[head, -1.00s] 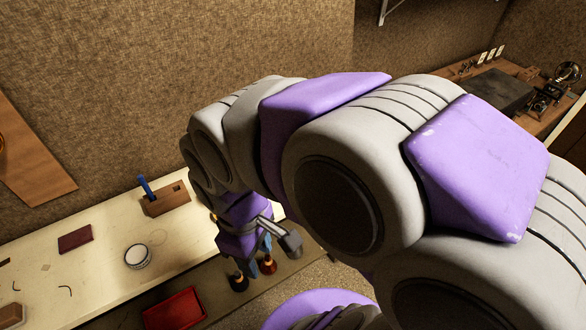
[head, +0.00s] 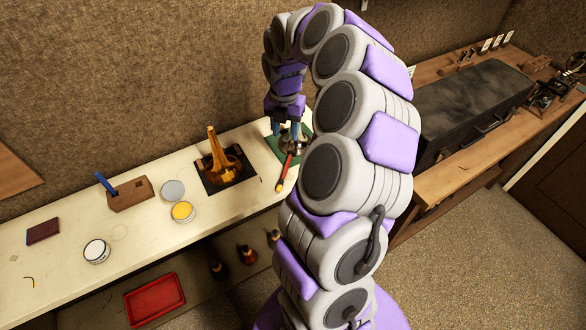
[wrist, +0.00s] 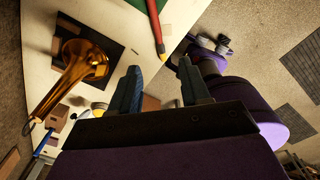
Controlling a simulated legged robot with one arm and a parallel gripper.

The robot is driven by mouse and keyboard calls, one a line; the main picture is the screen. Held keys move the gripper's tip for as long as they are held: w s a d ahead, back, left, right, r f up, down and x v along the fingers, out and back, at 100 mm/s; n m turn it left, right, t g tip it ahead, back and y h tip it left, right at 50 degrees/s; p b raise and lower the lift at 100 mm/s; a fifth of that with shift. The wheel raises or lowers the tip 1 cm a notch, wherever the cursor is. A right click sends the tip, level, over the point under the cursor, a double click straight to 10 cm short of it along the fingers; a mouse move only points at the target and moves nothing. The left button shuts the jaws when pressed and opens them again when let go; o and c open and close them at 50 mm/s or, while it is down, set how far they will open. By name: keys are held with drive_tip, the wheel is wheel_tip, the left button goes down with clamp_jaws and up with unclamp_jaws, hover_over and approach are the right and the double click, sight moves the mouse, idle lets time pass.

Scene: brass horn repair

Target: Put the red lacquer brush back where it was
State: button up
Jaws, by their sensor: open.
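The red lacquer brush (head: 286,168) lies on the bench near its front edge, with a yellowish end toward the front. In the wrist view the brush (wrist: 155,22) is beyond the fingertips, and nothing shows between them. My gripper (head: 285,128) is open above the green mat (head: 277,147) at the right end of the bench; both fingers (wrist: 160,82) show apart in the wrist view. A round metal pot (head: 299,142) stands on the mat, partly hidden by my gripper and arm. A wooden block (head: 133,194) with a blue-handled tool (head: 106,184) stands to the left.
A brass horn part (head: 222,165) stands on a black mat left of my gripper. A yellow-filled tin (head: 183,211), a grey lid (head: 172,190) and a white tin (head: 97,250) are on the bench. A red tray (head: 155,298) and several bottles are below. A dark case (head: 475,105) stands right.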

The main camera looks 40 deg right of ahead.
drive_tip(key=d, duration=0.2)
drive_tip(key=b, duration=0.2)
approach(283, 172)
drive_tip(key=f, duration=0.1)
drive_tip(key=d+f+b, duration=0.1)
drive_tip(key=d+f, duration=0.1)
drive_tip(key=f, duration=0.1)
drive_tip(key=shift+s+d, duration=0.2)
drive_tip(key=shift+d, duration=0.05)
drive_tip(key=shift+a+f, duration=0.2)
drive_tip(key=shift+a, duration=0.15)
drive_tip(key=a+f+b, duration=0.2)
drive_tip(key=f, duration=0.1)
drive_tip(key=shift+w+a, duration=0.2)
drive_tip(key=shift+a, duration=0.2)
drive_tip(key=shift+d+f, duration=0.7)
drive_tip(key=shift+d, duration=0.6)
drive_tip(key=shift+c, duration=0.9)
drive_tip(key=shift+a, duration=0.75)
drive_tip(key=c, duration=0.5)
drive_tip(key=shift+r, duration=0.1)
clamp_jaws()
